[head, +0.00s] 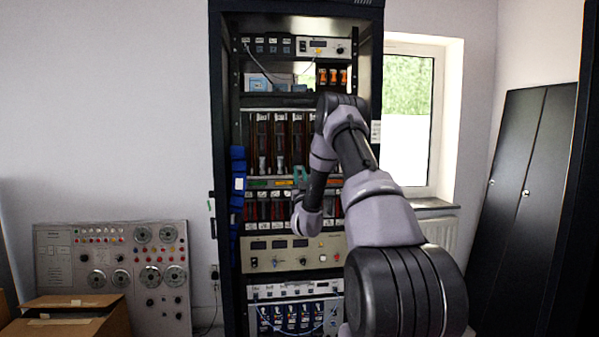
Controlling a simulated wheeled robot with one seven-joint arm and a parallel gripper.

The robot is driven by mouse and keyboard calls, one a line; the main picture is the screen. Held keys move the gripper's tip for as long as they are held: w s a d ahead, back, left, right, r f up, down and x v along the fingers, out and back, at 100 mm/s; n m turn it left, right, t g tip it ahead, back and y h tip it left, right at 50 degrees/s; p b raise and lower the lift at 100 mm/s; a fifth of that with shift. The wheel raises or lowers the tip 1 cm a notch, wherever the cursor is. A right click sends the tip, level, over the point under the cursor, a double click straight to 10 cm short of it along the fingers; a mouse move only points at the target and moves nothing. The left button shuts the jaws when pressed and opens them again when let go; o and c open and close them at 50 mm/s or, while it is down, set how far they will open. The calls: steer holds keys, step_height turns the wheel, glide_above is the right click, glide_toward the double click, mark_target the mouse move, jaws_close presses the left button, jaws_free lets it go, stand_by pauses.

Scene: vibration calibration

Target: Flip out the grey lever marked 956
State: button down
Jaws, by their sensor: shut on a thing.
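The tall dark equipment rack (218,120) stands in the middle of the head view, with rows of modules and panels. No grey lever marked 956 can be made out; the markings are too small to read. My arm reaches up from the lower right and bends down in front of the rack. My gripper (300,177) is at the rack's mid-height, by the strip with green and orange labels (258,183). It looks small and partly hidden by my wrist. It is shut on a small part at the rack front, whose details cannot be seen.
A beige panel with dark displays (290,262) sits below my wrist. Blue bundles (238,190) run down the rack's left side. A grey control console (110,265) and a cardboard box (70,318) stand at left. A dark cabinet (520,190) is at right, beyond the window.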

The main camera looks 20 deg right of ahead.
steer(key=shift+d+f, duration=0.1)
steer(key=shift+f, duration=0.1)
steer(key=c, duration=1.2)
jaws_free()
steer(key=o, duration=0.5)
steer(key=shift+w+f, duration=0.15)
steer(key=shift+w, duration=0.05)
steer(key=shift+c, duration=0.2)
steer(key=shift+s, duration=0.1)
steer(key=v, duration=1)
steer(key=shift+s+f, duration=0.2)
steer(key=shift+s, duration=0.05)
